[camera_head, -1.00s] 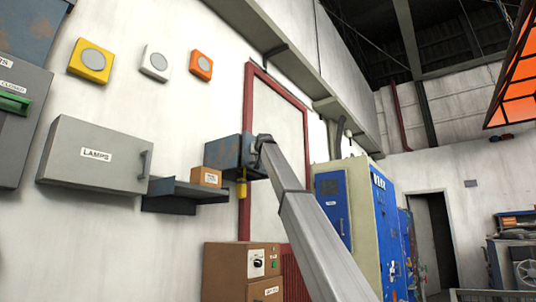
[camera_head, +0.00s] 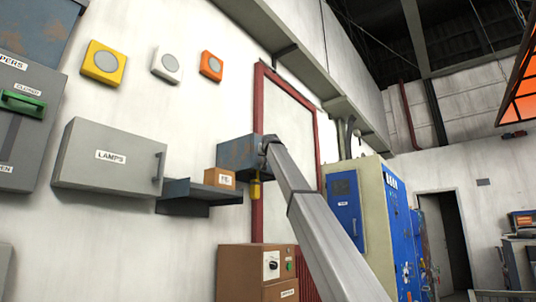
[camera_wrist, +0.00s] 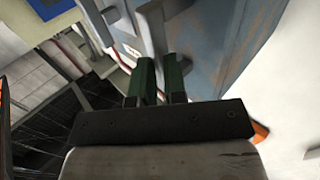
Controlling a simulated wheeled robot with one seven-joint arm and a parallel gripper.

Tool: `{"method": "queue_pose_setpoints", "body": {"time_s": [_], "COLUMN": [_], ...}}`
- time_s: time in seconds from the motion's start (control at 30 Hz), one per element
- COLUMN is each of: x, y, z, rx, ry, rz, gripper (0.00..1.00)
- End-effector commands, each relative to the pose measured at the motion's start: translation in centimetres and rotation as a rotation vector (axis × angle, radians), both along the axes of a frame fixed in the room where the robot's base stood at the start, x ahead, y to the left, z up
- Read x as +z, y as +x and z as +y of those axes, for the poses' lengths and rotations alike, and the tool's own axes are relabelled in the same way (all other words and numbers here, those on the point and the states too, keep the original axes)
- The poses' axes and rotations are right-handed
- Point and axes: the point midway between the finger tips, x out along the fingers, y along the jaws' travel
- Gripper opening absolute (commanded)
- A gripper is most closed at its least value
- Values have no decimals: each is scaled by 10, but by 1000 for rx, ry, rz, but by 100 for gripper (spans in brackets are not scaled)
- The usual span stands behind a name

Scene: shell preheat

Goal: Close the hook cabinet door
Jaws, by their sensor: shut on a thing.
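The likely hook cabinet is a worn blue-grey box (camera_head: 236,153) on the white wall, left of the red frame. My arm reaches its right side in the head view, hiding part of it and my gripper. In the wrist view, a blue-grey worn surface (camera_wrist: 217,50) fills the upper middle. My gripper (camera_wrist: 160,60) has two green fingers shut on a light grey bar-like handle (camera_wrist: 153,28) beside that surface. A small white label is near the fingertips. The door's exact angle cannot be told.
A small brown box (camera_head: 219,179) stands on a dark shelf (camera_head: 188,192) left of the cabinet. A grey LAMPS cabinet (camera_head: 105,160) is farther left. A brown control box (camera_head: 250,270) is below, and a blue-and-cream cabinet (camera_head: 370,210) is right of my arm.

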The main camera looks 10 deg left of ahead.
Motion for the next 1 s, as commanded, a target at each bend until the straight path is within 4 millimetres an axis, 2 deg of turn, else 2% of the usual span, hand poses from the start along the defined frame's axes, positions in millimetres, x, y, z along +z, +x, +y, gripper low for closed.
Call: {"method": "queue_pose_setpoints", "body": {"time_s": [0.03, 0.17, 0.2, 0.27, 0.67, 0.77, 1.0], "x": [7, 7, 7, 7, 5, 4, 3], "y": [16, 16, 15, 15, 3, -9, -51], "z": [19, 20, 20, 20, 15, 10, -8], "rx": [19, 20, 21, 20, 20, 20, 17], "ry": [10, 10, 10, 9, 11, 11, 11], "rz": [-6, -6, -6, -5, -6, -6, -7], "gripper": [0, 0, 25, 43, 43, 43, 43]}}
